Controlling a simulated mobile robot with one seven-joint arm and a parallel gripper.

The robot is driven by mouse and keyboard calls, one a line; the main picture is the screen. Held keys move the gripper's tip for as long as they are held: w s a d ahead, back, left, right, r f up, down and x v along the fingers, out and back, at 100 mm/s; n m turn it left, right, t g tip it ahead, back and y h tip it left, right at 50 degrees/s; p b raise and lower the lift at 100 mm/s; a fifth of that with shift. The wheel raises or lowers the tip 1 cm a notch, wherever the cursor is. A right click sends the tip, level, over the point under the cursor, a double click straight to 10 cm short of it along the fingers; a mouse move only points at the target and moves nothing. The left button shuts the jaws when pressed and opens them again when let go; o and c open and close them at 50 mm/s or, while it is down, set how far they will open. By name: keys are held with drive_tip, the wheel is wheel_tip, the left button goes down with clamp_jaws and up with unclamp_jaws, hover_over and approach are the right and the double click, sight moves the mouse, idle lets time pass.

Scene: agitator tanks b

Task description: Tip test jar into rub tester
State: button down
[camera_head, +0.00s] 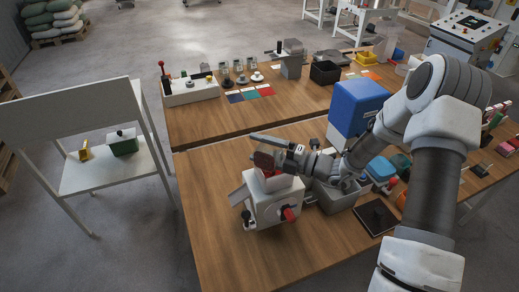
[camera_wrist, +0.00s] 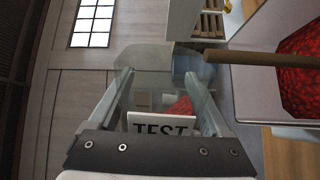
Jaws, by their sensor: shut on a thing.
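The test jar (camera_wrist: 146,57) is clear, with a white label reading TEST and a little red material inside. My gripper (camera_wrist: 158,78) is shut on it, one finger on each side, and the jar looks tipped on its side. In the head view my gripper (camera_head: 281,156) holds the jar (camera_head: 263,160) just above the rub tester (camera_head: 268,208), a pale grey machine with a red knob. At the right of the wrist view, an open white-walled hopper (camera_wrist: 248,88) holds red material, with a brown bar across it. The jar's mouth is not clearly visible.
A grey bin (camera_head: 342,197) and a blue box (camera_head: 354,107) stand right of the tester. A dark flat plate (camera_head: 376,217) lies at the front right. The bench (camera_head: 213,185) is clear left of the tester. A white side stand (camera_head: 95,175) is further left.

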drive_tip(key=shift+w+r+m, duration=0.15)
drive_tip(key=shift+r+m, duration=0.05)
drive_tip(key=shift+m, duration=0.2)
drive_tip(key=shift+w+d+r+m, duration=0.1)
drive_tip(key=shift+w+r+m, duration=0.1)
drive_tip(key=shift+m, duration=0.3)
drive_tip(key=shift+w+d+r+m, duration=0.1)
drive_tip(key=shift+m, duration=0.5)
drive_tip(key=shift+w+r+m, duration=0.15)
drive_tip(key=shift+w+m, duration=0.1)
drive_tip(key=shift+m, duration=0.35)
drive_tip(key=shift+d, duration=0.1)
